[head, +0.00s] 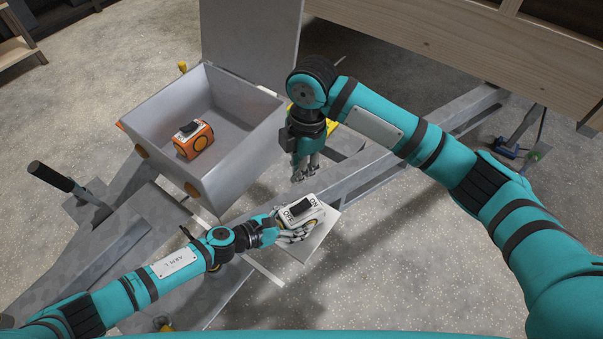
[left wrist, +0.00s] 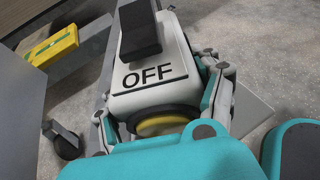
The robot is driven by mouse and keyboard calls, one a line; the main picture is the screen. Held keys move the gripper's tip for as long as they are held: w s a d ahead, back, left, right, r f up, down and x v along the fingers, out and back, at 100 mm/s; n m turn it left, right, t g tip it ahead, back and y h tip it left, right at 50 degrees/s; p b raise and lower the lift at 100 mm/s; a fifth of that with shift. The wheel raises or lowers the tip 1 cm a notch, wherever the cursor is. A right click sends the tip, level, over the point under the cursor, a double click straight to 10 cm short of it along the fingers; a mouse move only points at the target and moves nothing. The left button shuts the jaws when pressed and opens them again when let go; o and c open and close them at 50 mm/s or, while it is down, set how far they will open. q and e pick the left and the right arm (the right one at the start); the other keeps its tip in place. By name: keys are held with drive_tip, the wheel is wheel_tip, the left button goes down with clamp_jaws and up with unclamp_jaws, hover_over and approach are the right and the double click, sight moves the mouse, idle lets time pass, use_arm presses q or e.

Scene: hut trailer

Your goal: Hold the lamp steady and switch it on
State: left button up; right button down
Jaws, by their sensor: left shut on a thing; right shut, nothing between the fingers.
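A white lamp (head: 314,214) with a black rocker switch (head: 300,206) and ON and OFF lettering is in the head view, low centre. My left gripper (head: 297,231) is shut around its body. The left wrist view shows the lamp (left wrist: 155,100) close up, with the black switch lever (left wrist: 140,35), the OFF label and a yellow round lens (left wrist: 160,124). My right gripper (head: 304,172) is shut and empty, fingers pointing down, just above the lamp in the picture and apart from it. Whether the lamp is lit I cannot tell.
An open grey metal box (head: 243,112) holds an orange lamp (head: 195,141) with a similar switch. Grey trailer drawbar beams (head: 372,172) run below, with a black-gripped lever (head: 52,177) at left. A wooden hut wall (head: 440,35) stands at upper right.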

use_arm(q)
drive_tip(key=shift+s, duration=0.1)
use_arm(e)
hover_over(303, 204)
drive_tip(key=a, duration=0.1)
drive_tip(key=f, duration=0.5)
drive_tip(key=s+f, duration=0.1)
drive_tip(key=f, duration=0.1)
drive_tip(key=shift+a+f, duration=0.2)
drive_tip(key=f, duration=0.2)
drive_tip(key=d+f, duration=0.1)
drive_tip(key=shift+w+f, duration=0.2)
drive_tip(key=shift+w, duration=0.2)
drive_tip(key=shift+w+d+f, duration=0.1)
drive_tip(key=shift+d+f, duration=0.1)
drive_tip(key=shift+f, duration=0.2)
drive_tip(key=shift+w+d+f+g+y, duration=0.2)
drive_tip(key=shift+d+f+g+y, duration=0.25)
drive_tip(key=shift+f+y, duration=0.15)
drive_tip(key=shift+r, duration=0.15)
drive_tip(key=shift+a, duration=0.15)
